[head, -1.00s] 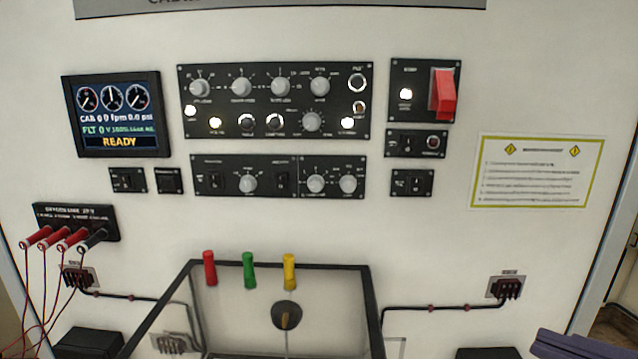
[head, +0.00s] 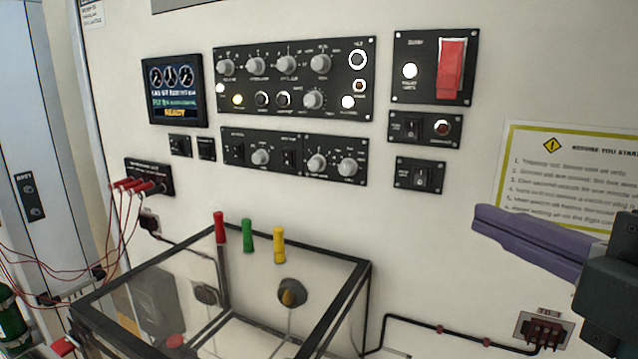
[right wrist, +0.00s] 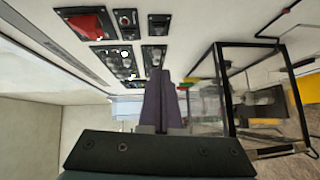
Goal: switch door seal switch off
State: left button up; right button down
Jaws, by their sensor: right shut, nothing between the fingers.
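Several small black switch plates sit on the white wall panel, and their labels are too small to read, so I cannot tell for sure which is the door seal switch. A lower right plate (head: 421,176) holds a rocker switch with a light part. Above it is a plate (head: 425,129) with a rocker and a round red-tinted part. Two small plates (head: 180,145) sit at the left under the display. My right gripper (head: 480,216), with purple fingers, is shut and empty, right of and below the lower right plate, apart from it. It also shows in the right wrist view (right wrist: 159,75).
A red guarded switch (head: 452,68) is above the right plates. A framed clear box (head: 365,268) with red, green and yellow handles projects below the panel. A notice sheet (head: 560,165) is behind my right gripper. Red cables (head: 120,215) hang at left.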

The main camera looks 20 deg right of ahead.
jog(key=p, duration=0.4)
send_near(421, 177)
jog(key=w+a, duration=0.3)
jog(key=w, duration=0.1)
jog(key=w+d+p, duration=0.1)
jog(key=p, duration=0.1)
jog(key=shift+w+d+f, duration=0.3)
jog(key=shift+w+f, duration=0.05)
jog(key=shift+w, duration=0.05)
jog(key=shift+w+d+f, duration=0.2)
jog(key=shift+w+d, duration=0.2)
jog(key=shift+d, duration=0.1)
